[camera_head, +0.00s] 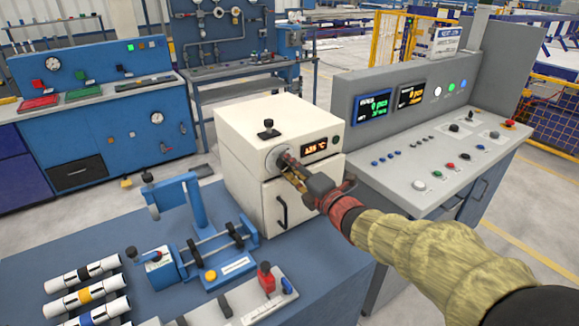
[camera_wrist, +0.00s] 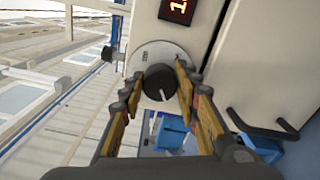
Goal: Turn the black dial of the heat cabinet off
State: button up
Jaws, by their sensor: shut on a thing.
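The heat cabinet (camera_head: 250,125) is a cream box on the blue bench, with a lit orange display (camera_head: 314,149) on its front. The black dial (camera_wrist: 158,82) sits on a round grey plate (camera_wrist: 183,53) and has a white pointer line. In the head view my gripper hides the dial. My gripper (camera_head: 284,160) reaches the plate from the right. In the wrist view the fingers of my gripper (camera_wrist: 157,90) lie on both sides of the dial and are shut on it. The exact finger contact is hard to see.
A black-topped knob (camera_head: 268,128) stands on top of the cabinet, and a door handle (camera_head: 282,211) is on its lower front. A blue clamp fixture (camera_head: 192,245) and striped pipes (camera_head: 85,291) are on the bench. A grey control console (camera_head: 440,160) stands at the right.

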jog(key=o, duration=0.9)
jog(key=shift+f, duration=0.2)
jog(key=shift+o, duration=1.3)
jog(key=shift+r, duration=0.1)
jog(key=v, duration=1.2)
